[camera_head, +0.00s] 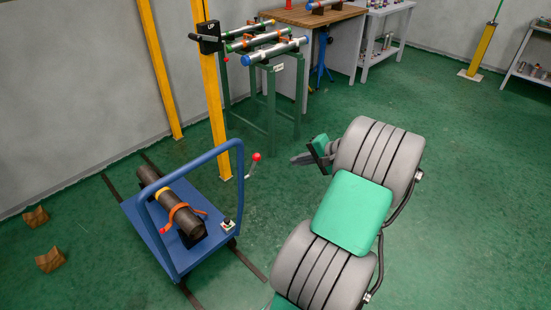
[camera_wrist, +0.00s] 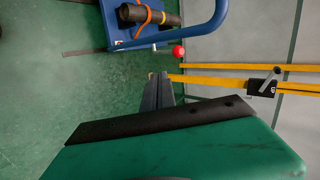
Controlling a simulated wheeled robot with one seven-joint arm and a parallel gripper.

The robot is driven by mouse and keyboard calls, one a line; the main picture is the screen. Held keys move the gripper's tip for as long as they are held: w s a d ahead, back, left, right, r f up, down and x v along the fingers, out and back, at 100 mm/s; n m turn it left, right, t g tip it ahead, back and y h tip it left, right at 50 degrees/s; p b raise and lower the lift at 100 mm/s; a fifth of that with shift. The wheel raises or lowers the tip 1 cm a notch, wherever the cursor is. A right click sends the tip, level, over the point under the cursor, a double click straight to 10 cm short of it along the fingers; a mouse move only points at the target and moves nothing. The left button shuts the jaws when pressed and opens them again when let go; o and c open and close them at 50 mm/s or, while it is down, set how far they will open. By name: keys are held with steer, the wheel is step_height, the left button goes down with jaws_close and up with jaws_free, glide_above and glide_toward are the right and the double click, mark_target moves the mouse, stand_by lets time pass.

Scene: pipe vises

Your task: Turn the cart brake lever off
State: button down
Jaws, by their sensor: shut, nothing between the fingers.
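The blue cart (camera_head: 190,262) stands on the floor at the left of the head view, and part of it (camera_wrist: 197,38) shows at the top of the wrist view. A lever with a red ball knob (camera_head: 257,157) and a pale shaft stands beside the cart's handle side; I cannot tell where its lower end joins. The red knob also shows in the wrist view (camera_wrist: 178,51). My gripper (camera_head: 296,160) is shut and empty, pointing left, to the right of the knob and apart from it. Its dark fingers (camera_wrist: 158,78) show below the knob in the wrist view.
A dark pipe (camera_head: 183,212) with an orange strap lies on the cart. A yellow post (camera_head: 213,105) with a black lever box (camera_head: 208,38) rises behind the cart. A green stand (camera_head: 271,105) holds several pipes. Open green floor (camera_head: 470,190) lies at the right.

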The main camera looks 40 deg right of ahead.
steer(key=w+r+x, duration=0.1)
steer(key=r+x, duration=0.1)
steer(key=x, duration=1)
steer(key=shift+w+a, duration=0.3)
steer(key=shift+w, duration=0.2)
steer(key=shift+r, duration=0.1)
